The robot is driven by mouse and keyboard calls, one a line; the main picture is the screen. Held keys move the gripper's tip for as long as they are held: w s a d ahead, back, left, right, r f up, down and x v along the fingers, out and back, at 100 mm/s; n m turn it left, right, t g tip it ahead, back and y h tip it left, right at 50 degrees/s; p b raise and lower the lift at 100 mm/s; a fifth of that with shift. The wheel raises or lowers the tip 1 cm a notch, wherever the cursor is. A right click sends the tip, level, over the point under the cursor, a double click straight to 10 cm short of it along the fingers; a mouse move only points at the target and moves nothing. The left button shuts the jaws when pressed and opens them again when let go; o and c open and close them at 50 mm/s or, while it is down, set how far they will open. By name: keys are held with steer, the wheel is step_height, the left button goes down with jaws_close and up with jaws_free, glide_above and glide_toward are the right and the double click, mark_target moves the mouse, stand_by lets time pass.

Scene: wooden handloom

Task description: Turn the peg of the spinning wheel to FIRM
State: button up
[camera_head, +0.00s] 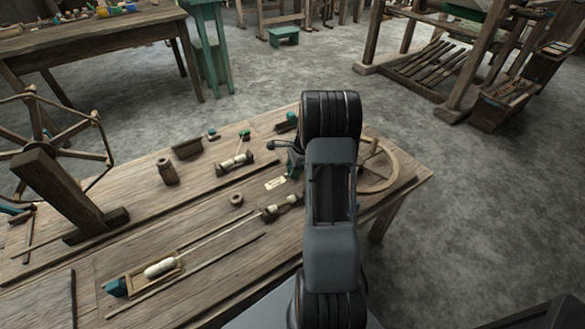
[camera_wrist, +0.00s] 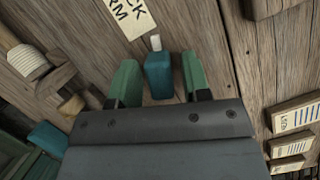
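The teal peg (camera_wrist: 158,76) with a white tip stands between the two green fingers of my gripper (camera_wrist: 160,78) in the wrist view. A narrow gap shows between the peg and the right finger; the left finger is very close to it, and I cannot tell if they touch. The white tip points up in the picture, toward a cream label (camera_wrist: 128,14) whose visible letters end in "CK" and "RM". The label also shows in the head view (camera_head: 275,183). There my arm hides the peg and most of my gripper. A round wooden wheel (camera_head: 385,180) is partly behind my arm.
The wooden table (camera_head: 225,260) carries a spoked reel (camera_head: 62,155) at left, a small wooden cup (camera_head: 168,171), and a white bobbin (camera_head: 160,268) with thread. In the wrist view, a wound spool (camera_wrist: 28,62) lies left and cream tags (camera_wrist: 296,116) lie right.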

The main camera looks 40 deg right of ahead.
steer(key=c, duration=0.6)
steer(key=n+p, duration=0.1)
steer(key=n, duration=0.1)
steer(key=shift+r+n+g, duration=0.1)
steer(key=shift+n+g, duration=0.2)
steer(key=shift+g, duration=0.1)
steer(key=n+g+p, duration=0.1)
steer(key=n, duration=0.4)
steer(key=o, duration=0.8)
steer(key=p+v, duration=0.5)
steer(key=v, duration=0.2)
steer(key=shift+w+p, duration=0.1)
steer(key=shift+p, duration=0.2)
